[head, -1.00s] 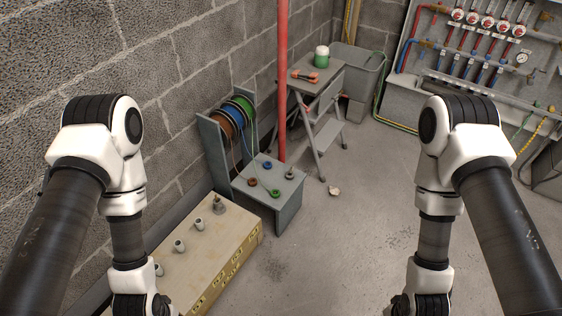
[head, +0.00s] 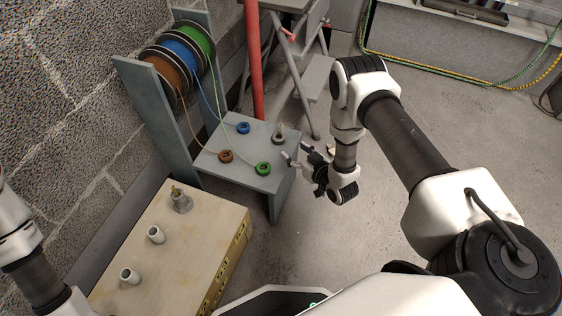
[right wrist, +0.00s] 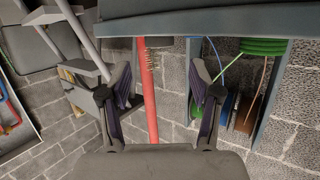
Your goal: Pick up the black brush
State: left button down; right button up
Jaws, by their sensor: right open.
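A small brush with a dark round base and pale upright bristles (head: 279,134) stands near the right edge of the grey bench top (head: 235,146). I take it for the black brush, though its colour is hard to tell at this size. In the right wrist view its brass-coloured bristles (right wrist: 150,55) show between the fingers, inverted, with the bench at the top. My right gripper (head: 297,153) is open and empty, beside the bench edge and just right of the brush, apart from it. My left arm shows at the left edge; its gripper is out of view.
Blue (head: 243,128), brown (head: 226,156) and green (head: 263,168) rings lie on the bench by the reels (head: 180,55). A red pipe (head: 253,60) rises behind it. A wooden box (head: 165,235) with grey fittings stands in front. The floor right is clear.

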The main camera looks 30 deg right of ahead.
aim_at(278, 134)
pick_arm(q)
jog(key=f, duration=0.2)
jog(key=f+b, duration=0.1)
jog(key=shift+w+a+f, duration=0.2)
jog(key=shift+w+a, duration=0.05)
jog(key=shift+w, duration=0.1)
pick_arm(e)
jog(key=shift+w+d+f+t, duration=0.15)
jog(key=shift+w+f+t, duration=0.45)
jog(key=shift+w+f, duration=0.5)
pick_arm(q)
jog(key=shift+f+b, duration=0.2)
jog(key=shift+b, duration=0.1)
pick_arm(e)
jog(key=shift+w+d, duration=0.1)
jog(key=shift+w, duration=0.1)
pick_arm(q)
notch_tip(278, 134, down, 4)
jog(key=b, duration=0.4)
jog(key=shift+r, duration=0.1)
pick_arm(e)
jog(key=shift+t, duration=0.3)
jog(key=w, duration=0.4)
jog(key=w+a, duration=0.1)
jog(key=w, duration=0.2)
jog(key=shift+a+f, duration=0.1)
jog(key=shift+w, duration=0.2)
pick_arm(q)
jog(key=shift+r, duration=0.1)
